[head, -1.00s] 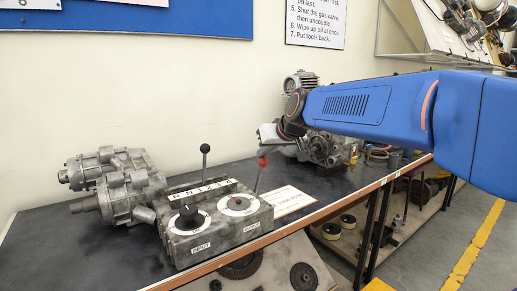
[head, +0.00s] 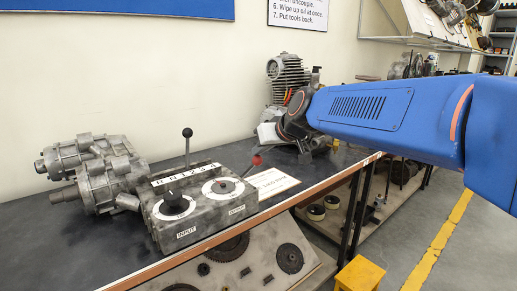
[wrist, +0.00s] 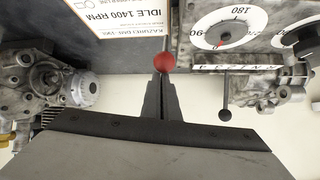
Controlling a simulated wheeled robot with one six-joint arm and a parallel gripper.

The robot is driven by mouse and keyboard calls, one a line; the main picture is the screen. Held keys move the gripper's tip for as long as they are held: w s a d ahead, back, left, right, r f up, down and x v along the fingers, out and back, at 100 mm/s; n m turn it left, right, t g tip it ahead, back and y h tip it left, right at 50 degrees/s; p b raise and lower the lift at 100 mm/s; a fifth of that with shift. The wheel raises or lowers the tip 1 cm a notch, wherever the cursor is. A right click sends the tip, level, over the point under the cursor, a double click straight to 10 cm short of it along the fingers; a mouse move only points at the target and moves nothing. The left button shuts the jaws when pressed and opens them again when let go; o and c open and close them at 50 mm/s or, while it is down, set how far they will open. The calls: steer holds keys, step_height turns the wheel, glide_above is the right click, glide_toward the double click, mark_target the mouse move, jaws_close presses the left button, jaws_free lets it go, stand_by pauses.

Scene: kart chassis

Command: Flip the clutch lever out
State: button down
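The clutch lever, with a red knob (head: 257,160), stands at the right end of the grey gearbox control box (head: 200,210) and leans strongly to the right. The red knob also shows in the wrist view (wrist: 166,63), just at the tips of my gripper. My gripper (wrist: 160,80) has its two dark fingers close together, with only a thin gap and nothing seen between them. In the head view my gripper (head: 266,134) is just above and behind the red knob. Whether it touches the knob is unclear.
A black-knobbed lever (head: 187,132) stands upright behind the numbered strip; two round dials sit on the box top. A metal gear unit (head: 95,170) lies to the left. A finned engine (head: 288,75) stands behind my arm. A white card (head: 273,183) lies beside the box.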

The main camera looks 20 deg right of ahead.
steer(key=shift+s+f, duration=0.2)
steer(key=shift+f, duration=0.25)
steer(key=r, duration=0.1)
steer(key=w+r, duration=0.2)
steer(key=r, duration=0.1)
steer(key=shift+w+d, duration=0.1)
steer(key=shift+d, duration=0.05)
steer(key=s+d+r, duration=0.2)
steer(key=s+r, duration=0.1)
steer(key=s, duration=0.5)
steer(key=shift+s, duration=0.35)
steer(key=s+f+m+g+h, duration=0.1)
steer(key=s+f+g, duration=0.4)
steer(key=s+f, duration=1.7)
step_height(320, 180, down, 3)
steer(key=shift+s+a+f+h, duration=0.15)
steer(key=shift+s+h, duration=0.2)
steer(key=shift+h, duration=0.35)
